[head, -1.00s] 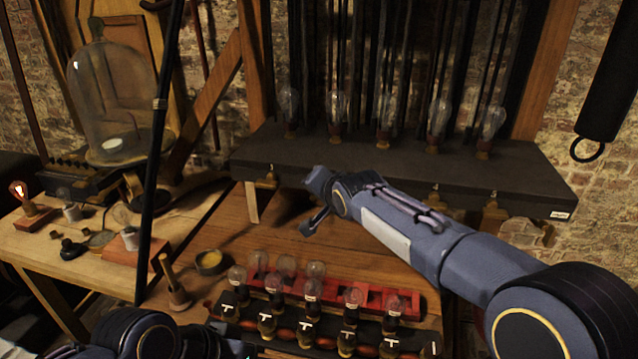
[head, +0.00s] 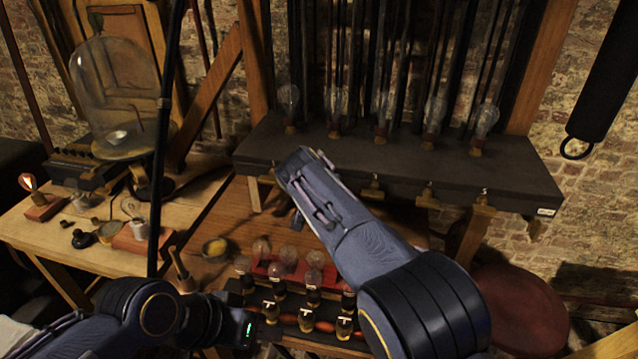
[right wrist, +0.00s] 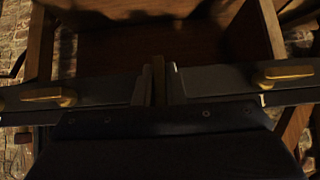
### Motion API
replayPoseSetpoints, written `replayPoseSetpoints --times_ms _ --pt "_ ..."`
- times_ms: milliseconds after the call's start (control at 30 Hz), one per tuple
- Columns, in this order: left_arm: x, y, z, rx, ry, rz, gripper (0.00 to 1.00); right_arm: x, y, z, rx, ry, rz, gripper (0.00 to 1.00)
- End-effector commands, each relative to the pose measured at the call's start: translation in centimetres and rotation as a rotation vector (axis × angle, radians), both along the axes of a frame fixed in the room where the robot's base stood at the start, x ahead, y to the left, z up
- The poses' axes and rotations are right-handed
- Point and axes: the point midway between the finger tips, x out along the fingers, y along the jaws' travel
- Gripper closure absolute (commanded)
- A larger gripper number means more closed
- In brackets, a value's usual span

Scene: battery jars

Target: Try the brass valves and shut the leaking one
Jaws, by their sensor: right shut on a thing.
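A dark shelf (head: 400,165) carries a row of glass bulbs, with brass valves below its front edge. Valves show at the far left (head: 268,178), in the middle (head: 373,190) and to the right (head: 428,198), (head: 483,200). My right arm hides the stretch between the left and middle ones. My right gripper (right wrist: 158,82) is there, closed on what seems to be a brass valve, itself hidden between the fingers. In the right wrist view brass handles lie sideways to its left (right wrist: 45,97) and right (right wrist: 288,73). My left gripper (head: 250,328) is low, beside the jars; its fingers are unclear. No leak is discernible.
A rack of jars with glass tops and T-shaped markings (head: 305,318) stands below my right arm. A glass dome (head: 115,95), a lit lamp (head: 28,185) and a yellow-filled dish (head: 215,248) are at left. A round red stool (head: 515,310) is at lower right.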

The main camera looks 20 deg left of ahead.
Motion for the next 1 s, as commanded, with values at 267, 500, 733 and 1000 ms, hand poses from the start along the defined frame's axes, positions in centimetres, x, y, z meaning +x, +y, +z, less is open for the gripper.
replayPoseSetpoints --times_ms 267,500,733,1000 --pt "0.00 0.00 0.34 0.000 0.000 0.000 0.64 0.21 -0.04 0.46 -0.029 -0.015 0.000 1.00" --pt "0.00 0.00 0.33 0.000 0.000 0.000 0.64 0.23 -0.04 0.49 -0.030 -0.017 0.001 1.00" --pt "0.00 -0.01 0.33 0.000 0.000 0.000 0.64 0.22 -0.07 0.47 -0.029 -0.015 0.000 0.70" --pt "0.00 0.00 0.29 0.000 0.000 0.000 0.64 0.07 -0.01 0.26 -0.030 -0.010 0.000 0.68"
